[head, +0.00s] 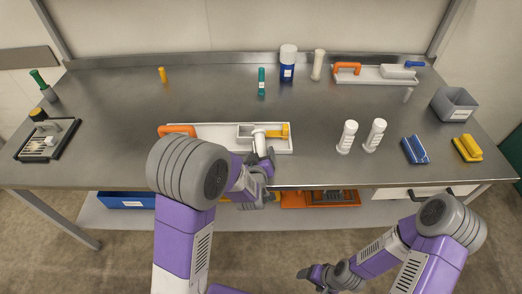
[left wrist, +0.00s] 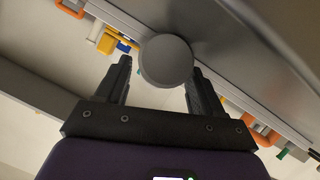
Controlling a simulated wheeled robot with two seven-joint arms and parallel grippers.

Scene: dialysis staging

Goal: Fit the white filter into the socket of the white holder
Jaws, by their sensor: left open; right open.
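A white piece with a rounded top (head: 260,142), which looks like the white filter, stands at the front edge of a long white tray-like holder (head: 217,135). A box-shaped part with a grey recess (head: 245,130) is on the holder behind it; whether this is the socket I cannot tell. My left gripper (head: 264,165) is open, close to the white piece. In the left wrist view a round grey end face (left wrist: 165,60) shows between the open fingers (left wrist: 160,82); contact cannot be told. My right gripper (head: 317,277) is open and empty, low in front of the table.
The holder has an orange handle (head: 178,130) and a yellow part (head: 279,131). Two white cylinders (head: 347,137) (head: 375,135) stand to the right. Blue (head: 414,150) and yellow (head: 467,148) pieces and a grey bin (head: 454,104) lie further right. The table's middle is clear.

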